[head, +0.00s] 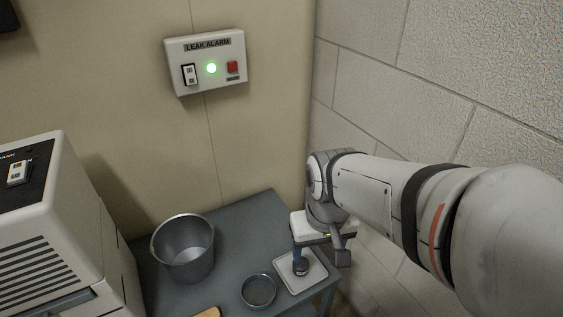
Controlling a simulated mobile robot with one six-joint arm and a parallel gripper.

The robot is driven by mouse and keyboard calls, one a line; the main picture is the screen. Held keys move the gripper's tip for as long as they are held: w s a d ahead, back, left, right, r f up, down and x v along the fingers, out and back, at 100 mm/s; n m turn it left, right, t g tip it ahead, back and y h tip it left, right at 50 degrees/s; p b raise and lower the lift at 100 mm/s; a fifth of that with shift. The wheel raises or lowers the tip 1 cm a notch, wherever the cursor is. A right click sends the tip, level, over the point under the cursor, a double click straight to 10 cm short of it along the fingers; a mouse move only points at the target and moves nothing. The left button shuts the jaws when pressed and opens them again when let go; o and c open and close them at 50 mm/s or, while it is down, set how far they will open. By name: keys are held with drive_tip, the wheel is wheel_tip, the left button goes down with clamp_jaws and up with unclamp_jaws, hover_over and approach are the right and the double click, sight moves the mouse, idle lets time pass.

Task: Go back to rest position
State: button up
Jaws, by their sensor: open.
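My gripper (321,255) is at the right end of the grey-blue table (222,236), pointing down above a small white tray (314,277). Its jaws are open. My arm reaches in from the right.
A grey metal bucket (184,250) and a shallow round dish (258,291) stand on the table. A white vented machine (50,230) is at the left. A leak alarm box (206,84) with a lit green lamp hangs on the wall. A block wall (440,75) is close behind my arm.

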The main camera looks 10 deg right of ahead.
wheel_tip(320, 180, up, 26)
drive_tip(key=t+p, duration=0.1)
drive_tip(key=p, duration=2.2)
drive_tip(key=shift+w+f, duration=0.15)
drive_tip(key=shift+f, duration=0.05)
drive_tip(key=shift+d, duration=0.1)
